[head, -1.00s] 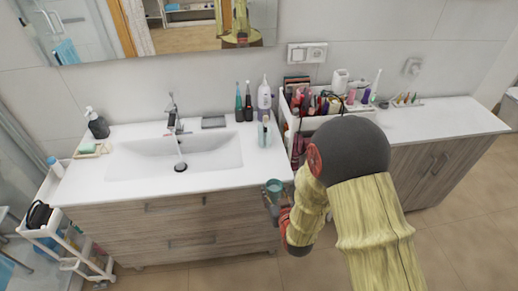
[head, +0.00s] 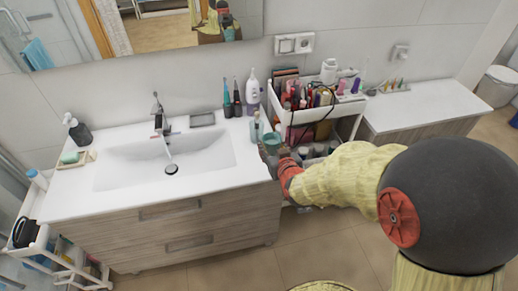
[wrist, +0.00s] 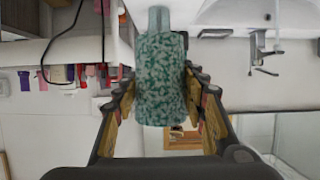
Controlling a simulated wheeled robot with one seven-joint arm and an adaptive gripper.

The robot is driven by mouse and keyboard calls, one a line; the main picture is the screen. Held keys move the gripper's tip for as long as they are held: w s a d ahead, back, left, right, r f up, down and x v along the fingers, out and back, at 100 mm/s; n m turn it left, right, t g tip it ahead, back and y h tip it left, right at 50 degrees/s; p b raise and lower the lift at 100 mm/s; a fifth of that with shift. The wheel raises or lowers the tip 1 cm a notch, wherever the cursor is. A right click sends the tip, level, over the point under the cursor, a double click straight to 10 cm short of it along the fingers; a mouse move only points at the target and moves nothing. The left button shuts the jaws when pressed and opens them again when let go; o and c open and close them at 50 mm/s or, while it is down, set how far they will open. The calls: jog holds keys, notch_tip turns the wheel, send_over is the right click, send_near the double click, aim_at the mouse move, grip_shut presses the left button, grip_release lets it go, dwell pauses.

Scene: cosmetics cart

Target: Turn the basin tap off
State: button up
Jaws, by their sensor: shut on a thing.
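The basin tap (head: 158,118) stands at the back of the white basin (head: 205,152). A thin pale stream seems to run from its spout down to the dark drain (head: 172,169). The tap also shows in the wrist view (wrist: 262,55), at upper right, apart from my gripper. My gripper (head: 270,150) is at the right front corner of the counter, well to the right of the tap.
A white cosmetics cart (head: 300,115) full of bottles stands close to the right of my gripper. Bottles and toothbrushes (head: 237,98) stand at the counter's back right. A dark soap dispenser (head: 79,132) stands at the left. The counter's front edge is clear.

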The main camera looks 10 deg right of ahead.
jog(key=shift+f, duration=0.35)
jog(key=shift+w+f, duration=0.2)
jog(key=shift+w, duration=0.05)
jog(key=f+x, duration=0.1)
jog(key=x, duration=0.4)
jog(key=f+b+x, duration=0.1)
jog(key=x, duration=0.4)
jog(key=s+f+b+x, duration=0.1)
jog(key=x, duration=0.4)
jog(key=shift+s+a, duration=0.15)
jog(key=shift+a, duration=0.1)
jog(key=shift+w+f+b, duration=0.35)
jog(key=shift+f, duration=0.2)
jog(key=shift+f+b, duration=0.3)
jog(key=shift+f, duration=1)
jog(key=shift+f, duration=0.15)
jog(key=o, duration=1.2)
